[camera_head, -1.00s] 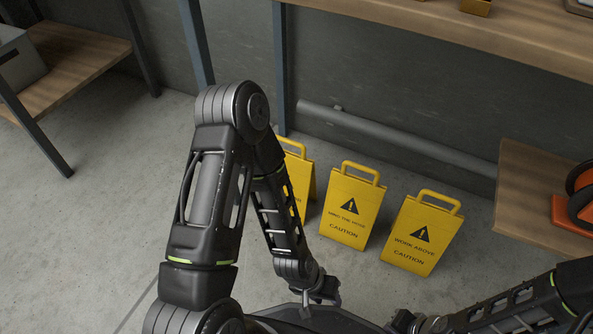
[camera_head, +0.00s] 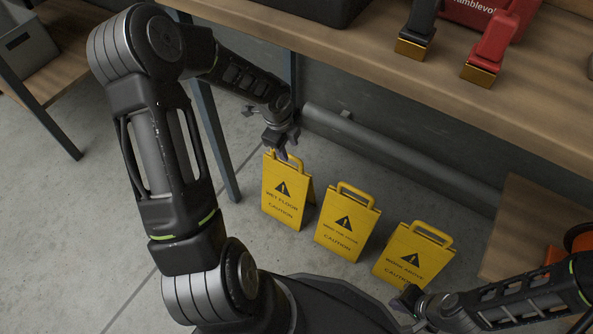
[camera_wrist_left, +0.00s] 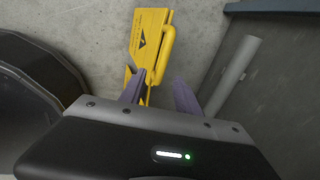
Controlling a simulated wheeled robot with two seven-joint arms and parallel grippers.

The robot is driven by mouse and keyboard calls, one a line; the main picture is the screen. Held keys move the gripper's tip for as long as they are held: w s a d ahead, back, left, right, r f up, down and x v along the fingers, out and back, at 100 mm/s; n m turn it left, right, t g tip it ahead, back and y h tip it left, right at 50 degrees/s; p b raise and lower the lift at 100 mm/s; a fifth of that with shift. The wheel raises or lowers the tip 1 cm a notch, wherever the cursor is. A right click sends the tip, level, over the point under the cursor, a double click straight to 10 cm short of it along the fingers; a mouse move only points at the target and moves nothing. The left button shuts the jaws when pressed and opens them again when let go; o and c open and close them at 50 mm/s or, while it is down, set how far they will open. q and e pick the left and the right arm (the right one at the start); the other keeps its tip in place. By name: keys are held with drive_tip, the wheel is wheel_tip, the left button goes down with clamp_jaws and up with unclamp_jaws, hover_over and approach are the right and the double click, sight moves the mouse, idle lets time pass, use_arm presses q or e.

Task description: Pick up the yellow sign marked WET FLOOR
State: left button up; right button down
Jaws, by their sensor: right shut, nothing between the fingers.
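The yellow WET FLOOR sign (camera_head: 284,200) stands on the concrete floor, leftmost of three yellow folding signs in the head view. In the left wrist view the sign (camera_wrist_left: 148,30) lies beyond my left fingers (camera_wrist_left: 160,84). Those fingers are apart, with the sign's yellow handle (camera_wrist_left: 162,58) just past their tips. I cannot tell whether they touch it. My right gripper (camera_head: 410,300) is shut and empty, in front of the rightmost sign.
The MIND THE HOSE sign (camera_head: 346,228) and the WORK ABOVE sign (camera_head: 412,258) stand to the right. A wooden shelf (camera_head: 450,85) with tools is above and behind them. A grey pipe (camera_head: 400,158) runs along the wall. The floor at left (camera_head: 70,230) is clear.

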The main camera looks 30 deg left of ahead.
sight(289, 155)
use_arm(q)
drive_tip(key=shift+w+a+r, duration=0.1)
drive_tip(key=shift+a+r, duration=0.2)
drive_tip(key=shift+a, duration=0.25)
drive_tip(key=shift+w+d+f+b, duration=0.15)
drive_tip(key=shift+f+b, duration=0.25)
drive_tip(key=shift+f, duration=0.3)
drive_tip(key=shift+w+a+f+b, duration=0.1)
drive_tip(key=shift+f+b, duration=0.25)
drive_tip(key=shift+f, duration=0.35)
drive_tip(key=shift+r, duration=0.1)
drive_tip(key=f+b, duration=0.1)
drive_tip(key=f, duration=0.1)
drive_tip(key=w+f+b, duration=0.1)
drive_tip(key=f+b, duration=0.1)
drive_tip(key=f, duration=0.1)
drive_tip(key=shift+d+f, duration=0.1)
drive_tip(key=shift+f, duration=0.05)
